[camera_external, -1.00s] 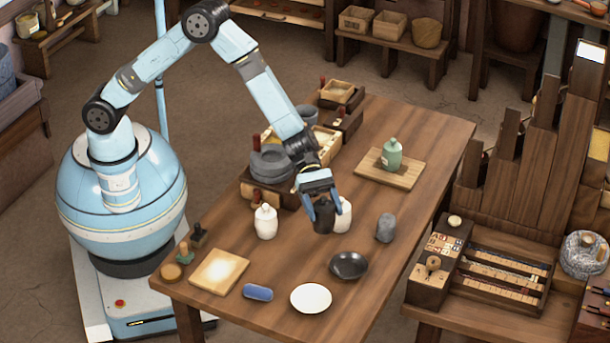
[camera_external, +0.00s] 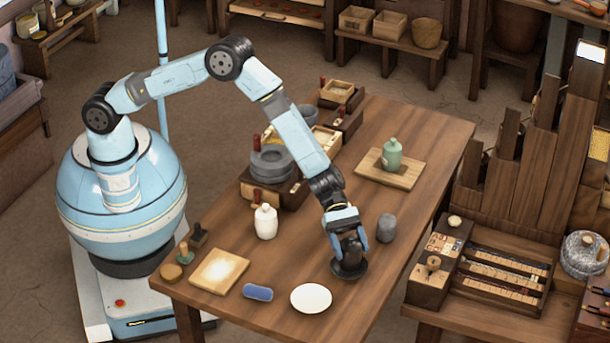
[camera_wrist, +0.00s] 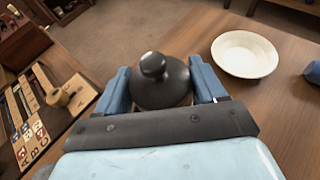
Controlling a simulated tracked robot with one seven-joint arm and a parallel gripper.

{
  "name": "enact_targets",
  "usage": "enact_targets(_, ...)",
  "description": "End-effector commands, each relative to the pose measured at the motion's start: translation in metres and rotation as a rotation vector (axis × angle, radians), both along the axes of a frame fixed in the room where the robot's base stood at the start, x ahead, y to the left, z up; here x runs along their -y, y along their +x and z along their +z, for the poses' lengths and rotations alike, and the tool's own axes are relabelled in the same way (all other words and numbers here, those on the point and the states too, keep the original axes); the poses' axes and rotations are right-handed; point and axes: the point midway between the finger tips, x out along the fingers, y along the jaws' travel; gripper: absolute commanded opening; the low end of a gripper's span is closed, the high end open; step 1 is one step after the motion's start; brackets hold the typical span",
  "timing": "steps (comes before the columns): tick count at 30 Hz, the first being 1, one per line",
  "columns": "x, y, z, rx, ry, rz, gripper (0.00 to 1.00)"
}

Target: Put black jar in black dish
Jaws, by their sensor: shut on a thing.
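My gripper (camera_external: 346,242) is shut on the black jar (camera_external: 348,247), with a blue finger on either side of it. The wrist view shows the jar's dark round lid and knob (camera_wrist: 154,68) between the fingers (camera_wrist: 160,88). The jar is upright over the black dish (camera_external: 349,270), whose rim shows below it in the external view. I cannot tell whether the jar's base touches the dish. The dish is hidden in the wrist view.
A white dish (camera_external: 311,298) lies close by, also in the wrist view (camera_wrist: 244,54).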

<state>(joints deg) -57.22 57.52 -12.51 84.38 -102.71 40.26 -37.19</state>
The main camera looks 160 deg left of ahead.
Motion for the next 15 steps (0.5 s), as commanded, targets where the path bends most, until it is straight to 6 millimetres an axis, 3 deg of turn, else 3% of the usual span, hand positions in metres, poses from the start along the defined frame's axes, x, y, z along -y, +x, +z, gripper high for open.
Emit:
enact_targets(4, 0.000, 0.000, -0.017, 0.000, 0.000, -0.001, 0.24)
enact_targets(14, 0.000, 0.000, -0.019, 0.000, 0.000, 0.000, 0.24)
enact_targets(15, 0.000, 0.000, -0.020, -0.001, 0.000, 0.000, 0.72)
